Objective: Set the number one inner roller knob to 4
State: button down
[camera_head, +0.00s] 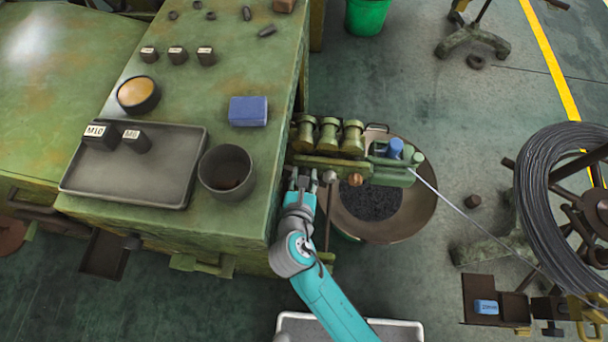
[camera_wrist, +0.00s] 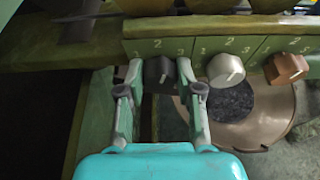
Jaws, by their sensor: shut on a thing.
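A green panel (camera_wrist: 200,46) with painted digits carries a row of knobs. The black knob (camera_wrist: 160,73) sits at the left, with a 2 and a 3 readable above it. My gripper (camera_wrist: 161,72) is closed around it, one finger on each side; it also shows in the head view (camera_head: 303,180). A light mark shows on the knob's face, but I cannot tell which digit it points to. The silver knob (camera_wrist: 226,70) and the copper knob (camera_wrist: 287,68) are to the right, untouched; both also show in the head view, silver (camera_head: 330,177) and copper (camera_head: 355,180).
Brass rollers (camera_head: 329,137) stand above the panel. A round pan (camera_head: 415,200) of dark bits lies below it. The green bench (camera_head: 215,100) with a tray (camera_head: 165,180) and a dark cup (camera_head: 227,171) is to the left. A wire (camera_head: 470,220) runs right to a coil (camera_head: 545,190).

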jog(key=shift+d+f+m+t+y, duration=0.1)
jog(key=shift+m+t+y, duration=0.3)
jog(key=shift+m+y, duration=1.05)
jog(key=shift+d+f+m+t+y, duration=0.1)
jog(key=shift+m+t+y, duration=0.4)
jog(key=shift+m, duration=1.65)
jog(key=shift+d+m+t+y, duration=0.1)
jog(key=shift+m+t+y, duration=0.2)
jog(key=shift+m+y, duration=1.2)
jog(key=shift+m+h, duration=0.25)
jog(key=shift+m, duration=0.65)
jog(key=c, duration=1)
grip_release()
jog(key=shift+c, duration=0.2)
jog(key=shift+s, duration=0.15)
jog(key=f+v, duration=0.1)
jog(key=v, duration=1)
jog(key=shift+s+d+r, duration=0.15)
jog(key=shift+s+r, duration=0.15)
jog(key=shift+s, duration=0.05)
